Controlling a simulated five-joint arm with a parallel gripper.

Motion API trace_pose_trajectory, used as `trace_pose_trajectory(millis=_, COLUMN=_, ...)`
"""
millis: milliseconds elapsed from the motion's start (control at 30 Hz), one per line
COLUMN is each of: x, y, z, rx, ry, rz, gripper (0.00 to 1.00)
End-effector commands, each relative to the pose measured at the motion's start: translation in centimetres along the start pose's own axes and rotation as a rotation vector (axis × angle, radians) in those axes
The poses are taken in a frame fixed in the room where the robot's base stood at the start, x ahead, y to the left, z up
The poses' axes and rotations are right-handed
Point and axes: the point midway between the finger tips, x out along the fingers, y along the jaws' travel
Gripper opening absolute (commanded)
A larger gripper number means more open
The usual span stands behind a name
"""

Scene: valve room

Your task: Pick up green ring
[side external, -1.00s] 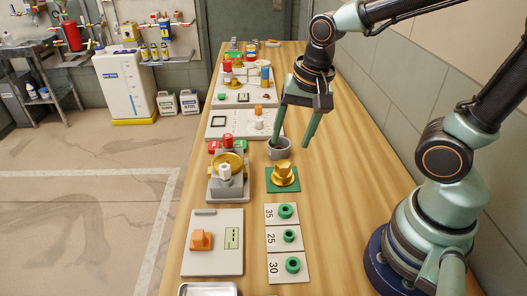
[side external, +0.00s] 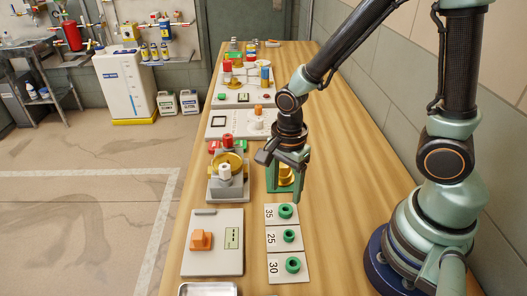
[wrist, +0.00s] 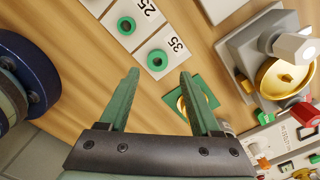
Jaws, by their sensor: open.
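Green rings lie on white numbered cards on the table: one on the 35 card (side external: 286,211), one on the 25 card (side external: 289,236), one on the 30 card (side external: 293,265). In the wrist view, the ring on 35 (wrist: 157,61) lies ahead of and between the finger lines, and the ring on 25 (wrist: 126,26) is farther up and left. My gripper (side external: 284,196) is open and empty, pointing down above the green square with the brass piece (side external: 286,175), just behind the 35 card. My arm partly hides the brass piece.
A grey stand with a brass wheel (side external: 229,164) is left of my gripper. A grey panel with an orange knob (side external: 201,240) lies left of the cards. A metal tray (side external: 208,289) is at the near edge. Bare wood (side external: 350,225) lies right of the cards.

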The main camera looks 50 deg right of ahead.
Motion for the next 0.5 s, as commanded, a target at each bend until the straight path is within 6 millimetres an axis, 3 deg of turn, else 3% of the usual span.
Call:
trace_pose_trajectory(millis=267, x=1.5, y=0.1, z=-0.1, rx=0.0, ry=0.001, rz=0.004, gripper=0.64)
trace_pose_trajectory(millis=500, x=4.4, y=0.0, z=-0.2, rx=-0.001, ry=0.001, rz=0.004, gripper=0.64)
